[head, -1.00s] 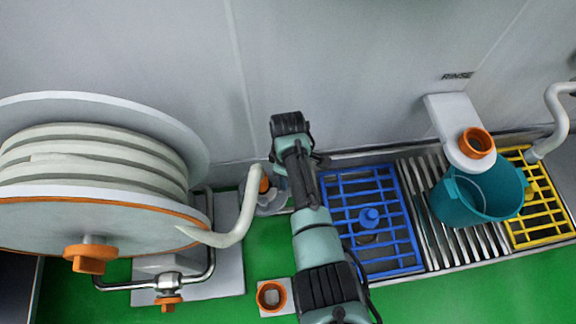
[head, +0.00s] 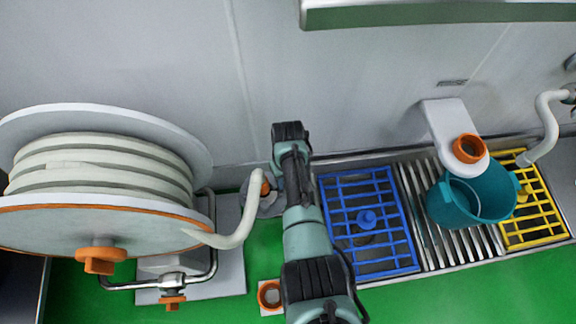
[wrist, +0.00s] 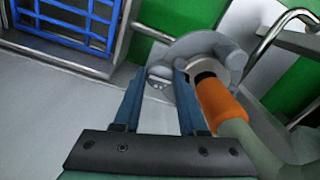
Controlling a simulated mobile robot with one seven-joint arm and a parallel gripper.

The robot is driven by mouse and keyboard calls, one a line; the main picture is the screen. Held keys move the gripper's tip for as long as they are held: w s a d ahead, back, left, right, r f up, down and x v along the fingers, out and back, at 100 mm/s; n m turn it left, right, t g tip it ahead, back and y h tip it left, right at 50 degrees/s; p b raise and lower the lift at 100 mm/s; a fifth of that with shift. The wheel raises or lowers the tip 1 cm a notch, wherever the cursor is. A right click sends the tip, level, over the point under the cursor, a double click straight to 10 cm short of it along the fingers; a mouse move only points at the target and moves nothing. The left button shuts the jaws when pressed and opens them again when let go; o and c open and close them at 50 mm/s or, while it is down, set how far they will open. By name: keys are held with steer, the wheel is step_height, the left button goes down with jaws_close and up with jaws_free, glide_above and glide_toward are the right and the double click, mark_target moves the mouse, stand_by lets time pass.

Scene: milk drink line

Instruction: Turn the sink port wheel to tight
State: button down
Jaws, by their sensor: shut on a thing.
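The sink port wheel is a grey round part with rounded lobes (wrist: 190,47) in the wrist view. In the head view it shows as a grey disc (head: 266,208), partly hidden behind my arm and the hose. My gripper (wrist: 158,74) reaches its edge, one blue-grey finger on each side of a lobe, and is shut on it. An orange hose end (wrist: 218,103) sits at the wheel's middle, beside the right finger. The fingertips are hidden in the head view, and no tightness mark can be read.
A large hose reel (head: 100,170) stands at the left, its pale hose (head: 232,238) curving to the wheel. Right of my arm are a blue rack (head: 368,200), a teal bucket (head: 470,205) and a yellow rack (head: 535,220). A grey wall (head: 350,80) rises behind.

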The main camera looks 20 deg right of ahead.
stand_by(0.4)
steer(key=shift+c, duration=2.3)
jaws_free()
steer(key=shift+r, duration=0.1)
step_height(320, 180, up, 13)
steer(key=p, duration=0.7)
